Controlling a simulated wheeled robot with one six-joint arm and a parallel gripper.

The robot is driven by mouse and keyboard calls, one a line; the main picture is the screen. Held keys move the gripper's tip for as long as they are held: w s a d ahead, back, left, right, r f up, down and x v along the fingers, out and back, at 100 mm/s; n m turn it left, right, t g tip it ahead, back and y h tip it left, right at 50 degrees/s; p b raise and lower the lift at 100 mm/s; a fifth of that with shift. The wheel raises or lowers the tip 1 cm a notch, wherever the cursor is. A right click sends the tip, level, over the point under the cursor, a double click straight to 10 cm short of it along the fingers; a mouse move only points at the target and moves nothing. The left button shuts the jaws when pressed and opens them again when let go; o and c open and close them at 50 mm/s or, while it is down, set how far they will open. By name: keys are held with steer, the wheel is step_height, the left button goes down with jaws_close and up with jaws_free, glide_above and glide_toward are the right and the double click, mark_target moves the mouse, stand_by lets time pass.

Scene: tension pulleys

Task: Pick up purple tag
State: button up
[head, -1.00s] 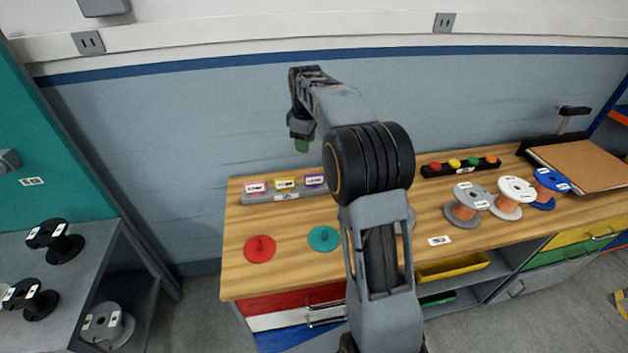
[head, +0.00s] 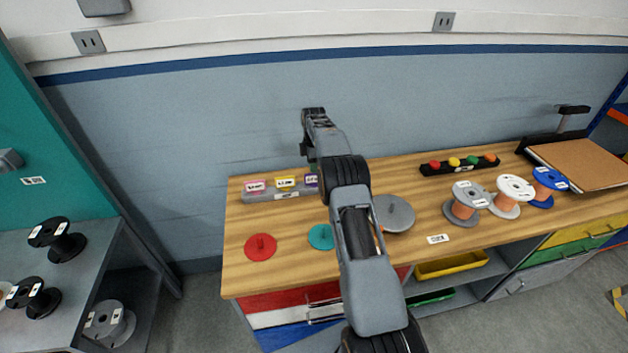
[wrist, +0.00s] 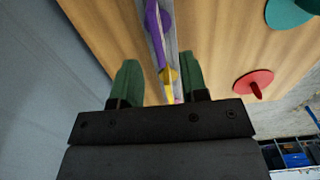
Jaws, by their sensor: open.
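The purple tag (head: 311,181) stands at the right of a row of tags in a grey holder (head: 262,197) on the wooden bench, partly hidden by my arm in the head view. In the wrist view the purple tag (wrist: 152,30) is seen edge-on from above, ahead of my gripper and roughly between the lines of its fingers. My gripper (wrist: 157,80) is open and empty, with green fingers on either side of the holder's row. In the head view the fingers are mostly hidden behind my arm.
A yellow tag (head: 286,183) and a pink tag (head: 255,186) share the holder. A red disc (head: 260,247), a teal disc (head: 321,237) and a grey disc (head: 395,214) lie in front. Spools (head: 467,204) stand to the right. The wall is close behind.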

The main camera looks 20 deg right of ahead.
mark_target(314, 183)
steer(key=shift+w+d+f+p, duration=0.1)
steer(key=shift+f+p, duration=0.75)
steer(key=shift+f, duration=2.6)
jaws_close()
